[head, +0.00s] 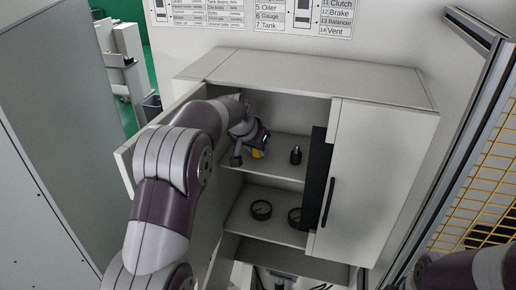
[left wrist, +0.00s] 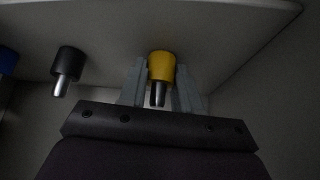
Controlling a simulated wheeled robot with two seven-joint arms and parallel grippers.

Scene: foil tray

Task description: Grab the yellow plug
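The yellow plug (head: 257,154) is on the upper shelf of the open cabinet, partly hidden by my left gripper (head: 248,150) in the head view. In the left wrist view the yellow plug (left wrist: 161,66), with its metal stem, is between the two grey fingers of my left gripper (left wrist: 160,85). The fingers are on either side of it with little or no gap; whether they press on it I cannot tell. My right gripper is out of view.
A black plug (head: 296,155) stands right of the yellow one on the same shelf; it also shows in the left wrist view (left wrist: 68,62). A blue object (left wrist: 8,61) is at that view's left edge. Round gauges (head: 261,210) are on the lower shelf. The right cabinet door (head: 375,180) stands nearby.

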